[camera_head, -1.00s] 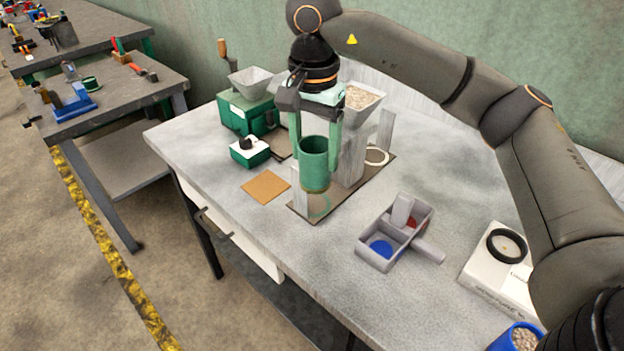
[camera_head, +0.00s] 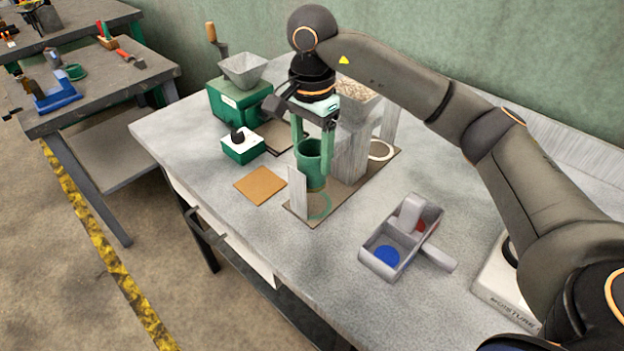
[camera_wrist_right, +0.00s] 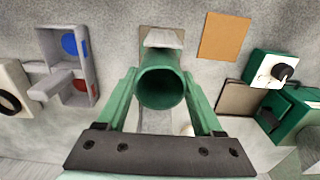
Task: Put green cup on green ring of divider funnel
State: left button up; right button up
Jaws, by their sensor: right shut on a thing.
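My right gripper (camera_head: 312,150) is shut on the green cup (camera_head: 310,170), with one green finger on each side of it. The cup is upright, above the base plate of the divider funnel (camera_head: 355,140). In the right wrist view I look down into the empty-looking cup (camera_wrist_right: 163,87) between the fingers. The green ring (camera_head: 320,206) lies on the plate's front end, slightly in front of and below the cup. A white upright plate (camera_head: 297,192) stands beside the ring. In the wrist view the ring is hidden. My left gripper is not in view.
A grey divided tray (camera_head: 402,235) with blue and red spots is to the right. A brown square mat (camera_head: 260,185) lies left of the funnel base. A small green box (camera_head: 242,148) and a green mill (camera_head: 238,100) stand further left. A white box (camera_head: 500,290) is at right.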

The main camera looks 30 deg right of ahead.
aim_at(312, 177)
jog(key=shift+f, duration=3.05)
jog(key=shift+f, duration=0.1)
jog(key=o, duration=1.5)
notch_tip(312, 177, up, 12)
jog(key=shift+p, duration=0.35)
